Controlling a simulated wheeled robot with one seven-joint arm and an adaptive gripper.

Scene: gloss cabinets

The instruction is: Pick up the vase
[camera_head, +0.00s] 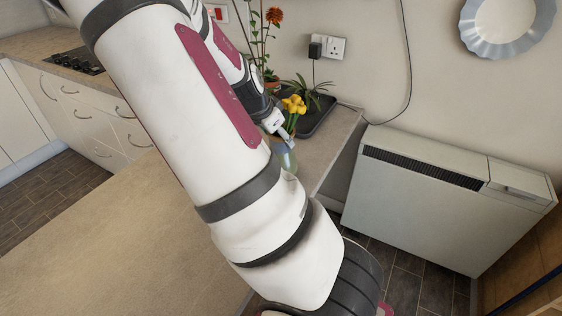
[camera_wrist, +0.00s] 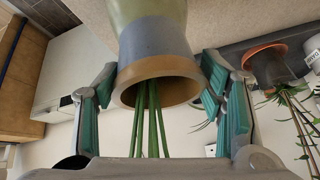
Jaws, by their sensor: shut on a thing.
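The vase (camera_head: 287,158) is greenish and stands at the far end of the counter, with yellow flowers (camera_head: 294,104) in it. My arm hides part of it in the head view. In the wrist view, which is upside down, the vase (camera_wrist: 155,45) shows a green body, a grey band and a tan rim, with green stems (camera_wrist: 149,122) coming out of its mouth. My gripper (camera_wrist: 157,72) has its teal-padded fingers on both sides of the vase near the rim, shut on it. My gripper also shows at the vase's top in the head view (camera_head: 281,133).
A dark tray (camera_head: 318,118) with a leafy plant lies just behind the vase. A terracotta pot (camera_wrist: 266,62) stands close by in the wrist view. A white heater (camera_head: 440,190) is right of the counter. The near counter (camera_head: 110,245) is bare.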

